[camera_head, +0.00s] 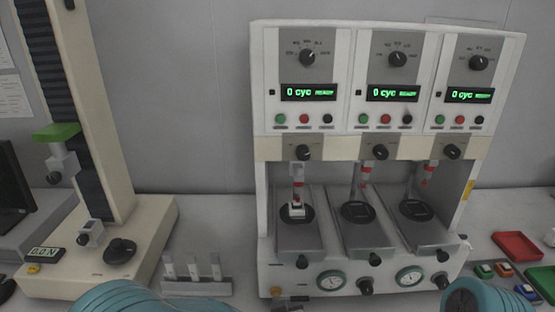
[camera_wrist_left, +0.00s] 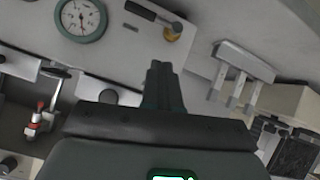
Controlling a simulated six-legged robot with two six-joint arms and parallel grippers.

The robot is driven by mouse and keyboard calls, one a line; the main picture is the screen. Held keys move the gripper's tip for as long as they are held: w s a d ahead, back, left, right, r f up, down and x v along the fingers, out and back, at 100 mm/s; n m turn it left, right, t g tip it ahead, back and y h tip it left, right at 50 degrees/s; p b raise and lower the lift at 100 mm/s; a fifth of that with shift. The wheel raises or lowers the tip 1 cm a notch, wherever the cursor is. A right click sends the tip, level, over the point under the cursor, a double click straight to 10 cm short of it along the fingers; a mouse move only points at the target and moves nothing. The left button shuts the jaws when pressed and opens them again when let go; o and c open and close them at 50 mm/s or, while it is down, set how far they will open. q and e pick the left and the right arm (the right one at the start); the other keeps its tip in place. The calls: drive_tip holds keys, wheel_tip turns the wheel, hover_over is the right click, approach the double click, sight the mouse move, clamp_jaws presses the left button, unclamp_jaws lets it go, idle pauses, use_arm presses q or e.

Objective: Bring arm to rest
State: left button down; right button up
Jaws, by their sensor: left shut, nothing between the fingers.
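My left gripper (camera_wrist_left: 162,72) shows in the left wrist view with its dark fingers together and nothing between them. It is near the front of the three-station tester, whose round gauge (camera_wrist_left: 80,18) and brass valve with a dark handle (camera_wrist_left: 172,32) lie beyond the fingertips. In the head view, a teal part of my left arm shows at the bottom left, and a teal part of my right arm shows at the bottom right. My right gripper is not in view.
The tester (camera_head: 300,145) shows "0 cyc" on its displays. A force stand (camera_head: 110,150) is at left. A small rack (camera_head: 197,286) holds several upright pieces on the bench. A red tray (camera_head: 517,246) and small coloured blocks are at right.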

use_arm(q)
drive_tip(key=s+a+f+n+g+y, duration=0.1)
drive_tip(key=s+a+f+g+y, duration=0.2)
drive_tip(key=a+f, duration=1.25)
drive_tip(key=s+a+f+g+h, duration=0.3)
drive_tip(key=s+a+f+g, duration=0.15)
drive_tip(key=s, duration=0.45)
drive_tip(key=s+d+m+g+h, duration=0.1)
drive_tip(key=s+d+g+h, duration=0.2)
drive_tip(key=s, duration=0.7)
drive_tip(key=d, duration=0.2)
drive_tip(key=shift+s+d+f+m+h, duration=0.3)
drive_tip(key=shift+s+f, duration=0.1)
drive_tip(key=shift+w, duration=0.1)
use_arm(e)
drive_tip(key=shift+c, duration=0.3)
